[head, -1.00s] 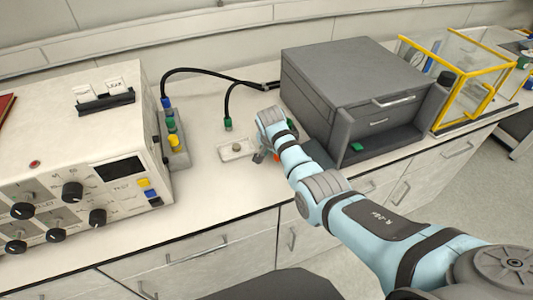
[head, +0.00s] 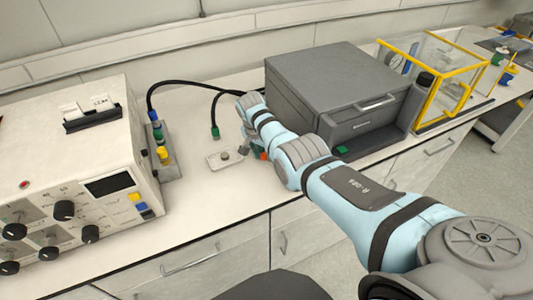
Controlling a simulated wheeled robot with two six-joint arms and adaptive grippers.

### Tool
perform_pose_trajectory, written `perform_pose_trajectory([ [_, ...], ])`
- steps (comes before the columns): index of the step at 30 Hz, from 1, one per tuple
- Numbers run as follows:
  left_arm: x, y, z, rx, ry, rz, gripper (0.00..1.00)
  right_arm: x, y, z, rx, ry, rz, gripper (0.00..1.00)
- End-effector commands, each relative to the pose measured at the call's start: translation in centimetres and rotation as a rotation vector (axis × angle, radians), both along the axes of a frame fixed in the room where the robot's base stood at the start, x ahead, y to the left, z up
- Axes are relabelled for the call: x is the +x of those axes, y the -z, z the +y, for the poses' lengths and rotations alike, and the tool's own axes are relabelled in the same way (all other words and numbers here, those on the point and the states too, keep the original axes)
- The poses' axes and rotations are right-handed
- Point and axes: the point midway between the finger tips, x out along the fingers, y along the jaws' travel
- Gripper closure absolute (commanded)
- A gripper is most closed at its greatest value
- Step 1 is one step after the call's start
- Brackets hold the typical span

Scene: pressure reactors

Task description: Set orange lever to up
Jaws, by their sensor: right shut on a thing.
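My right arm reaches in from the lower right across the counter. Its gripper (head: 251,148) is low beside the left side of the grey box, mostly hidden behind my own wrist. A small orange piece, seemingly the orange lever (head: 263,155), shows right at the gripper, which is shut on it. The lever's full shape and angle are hidden by my arm. A small white plate with a round knob (head: 224,157) lies on the counter just left of the gripper. My left gripper is not in view.
A grey box-shaped unit (head: 330,85) stands behind my arm. A white instrument with black knobs (head: 75,170) stands at left. Black cables (head: 190,84) curve between, one ending in a green plug (head: 215,132). A yellow-framed clear case (head: 440,75) stands at right. The counter's front middle is clear.

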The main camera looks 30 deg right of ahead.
Motion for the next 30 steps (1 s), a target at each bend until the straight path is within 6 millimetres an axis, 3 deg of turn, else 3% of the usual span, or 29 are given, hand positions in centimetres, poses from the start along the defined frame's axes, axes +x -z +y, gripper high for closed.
perform_pose_trajectory([
  [1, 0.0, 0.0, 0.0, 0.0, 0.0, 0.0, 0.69, 1.0, -0.6, 0.6, 0.009, -0.011, -0.035, 1.0],
  [6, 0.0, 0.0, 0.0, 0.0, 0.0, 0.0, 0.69, 1.1, -0.6, 0.8, 0.01, -0.013, -0.036, 1.0],
  [7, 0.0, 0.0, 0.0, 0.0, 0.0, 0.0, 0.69, 1.1, -0.6, 0.8, 0.01, -0.013, -0.036, 0.7],
  [12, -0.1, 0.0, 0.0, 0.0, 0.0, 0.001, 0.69, 0.9, -0.5, 0.5, 0.008, -0.01, -0.035, 0.43],
  [30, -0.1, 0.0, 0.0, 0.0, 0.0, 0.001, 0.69, 0.3, -0.2, -0.4, 0.003, 0.004, -0.024, 0.42],
])
